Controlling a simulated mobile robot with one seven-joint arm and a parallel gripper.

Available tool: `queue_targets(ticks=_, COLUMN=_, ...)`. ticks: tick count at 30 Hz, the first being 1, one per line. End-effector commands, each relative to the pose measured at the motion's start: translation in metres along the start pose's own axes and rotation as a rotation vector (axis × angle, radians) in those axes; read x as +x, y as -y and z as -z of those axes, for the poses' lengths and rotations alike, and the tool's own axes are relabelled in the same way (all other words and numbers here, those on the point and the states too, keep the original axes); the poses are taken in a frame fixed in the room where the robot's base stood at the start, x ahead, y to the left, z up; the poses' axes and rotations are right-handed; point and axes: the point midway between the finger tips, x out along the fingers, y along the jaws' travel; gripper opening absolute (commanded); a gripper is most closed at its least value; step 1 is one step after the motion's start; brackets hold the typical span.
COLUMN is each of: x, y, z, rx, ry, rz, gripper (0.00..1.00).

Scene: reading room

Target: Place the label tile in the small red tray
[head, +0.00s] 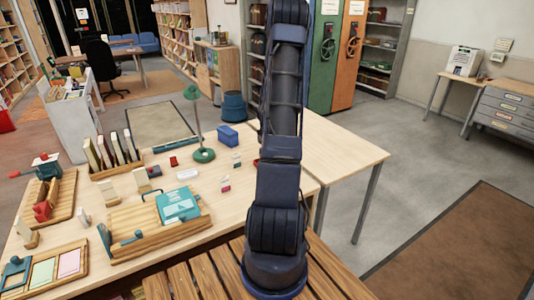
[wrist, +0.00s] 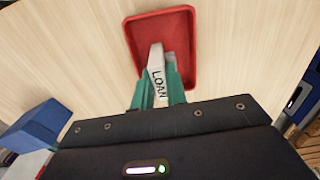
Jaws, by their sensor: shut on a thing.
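The label tile (wrist: 156,68) is a white block with "LOAN" printed on it. In the wrist view it stands out between the two green fingers of my gripper (wrist: 158,88), which is shut on it. The small red tray (wrist: 183,33) lies on the pale table beyond the fingertips. The tile's far end overlaps the tray's floor in this view. I cannot tell whether it touches the tray. In the head view my arm hides the gripper and the tile, and only a red sliver of the tray (head: 256,162) shows beside the arm.
A blue box (wrist: 38,125) is at the left of the wrist view; the head view shows a blue box (head: 228,136) on the table. A green lamp (head: 204,155), upright books (head: 118,150) and a wooden tray with a teal book (head: 178,205) stand left of my arm. The right table (head: 335,150) is bare.

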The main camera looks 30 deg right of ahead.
Motion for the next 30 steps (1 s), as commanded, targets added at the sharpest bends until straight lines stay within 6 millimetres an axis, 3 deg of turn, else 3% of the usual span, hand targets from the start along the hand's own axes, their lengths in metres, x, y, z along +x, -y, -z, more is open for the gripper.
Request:
queue_targets(ticks=12, x=0.005, y=0.000, z=0.000, rx=0.000, ry=0.000, rz=0.000, gripper=0.00)
queue_targets(ticks=13, x=0.005, y=0.000, z=0.000, rx=0.000, ry=0.001, rz=0.000, gripper=0.20)
queue_targets(ticks=15, x=0.005, y=0.000, z=0.000, rx=0.000, ry=0.001, rz=-0.001, gripper=0.34)
queue_targets(ticks=16, x=0.005, y=0.000, z=0.000, rx=0.000, ry=0.001, rz=-0.001, gripper=0.36)
queue_targets(ticks=25, x=0.003, y=0.000, z=0.000, rx=0.000, ry=0.001, rz=-0.001, gripper=0.36)
queue_targets(ticks=30, x=-0.011, y=-0.001, z=-0.001, rx=0.000, ry=0.002, rz=-0.003, gripper=0.36)
